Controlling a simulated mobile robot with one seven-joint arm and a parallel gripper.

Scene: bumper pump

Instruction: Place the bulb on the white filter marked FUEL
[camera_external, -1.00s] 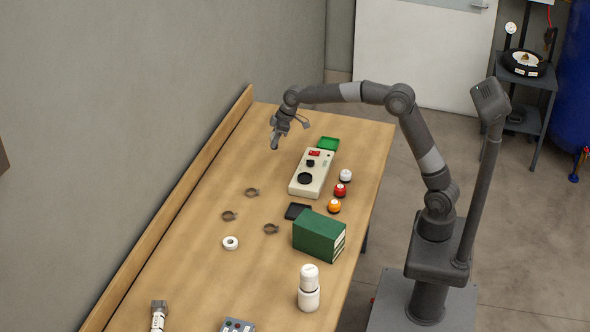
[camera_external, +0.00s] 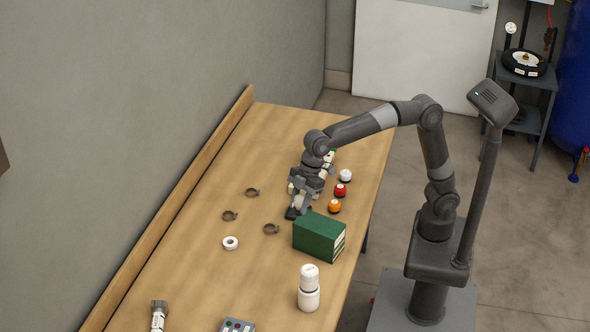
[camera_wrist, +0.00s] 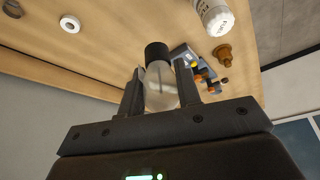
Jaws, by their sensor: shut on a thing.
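My gripper (camera_external: 299,200) is over the bench, beside the green box and in front of the beige instrument. In the wrist view my gripper (camera_wrist: 160,85) is shut on the bulb (camera_wrist: 160,88), a translucent whitish body with a black end (camera_wrist: 156,51) pointing away from the palm. A white upright filter (camera_external: 309,290) stands on the bench near the front, apart from my gripper.
The green box (camera_external: 319,237) stands between my gripper and the filter. White, red (camera_external: 340,190) and orange (camera_external: 334,206) knobs stand to the right. Clamps (camera_external: 229,215) and a white ring (camera_external: 230,243) lie left. A grey button box (camera_external: 237,326) is at the front.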

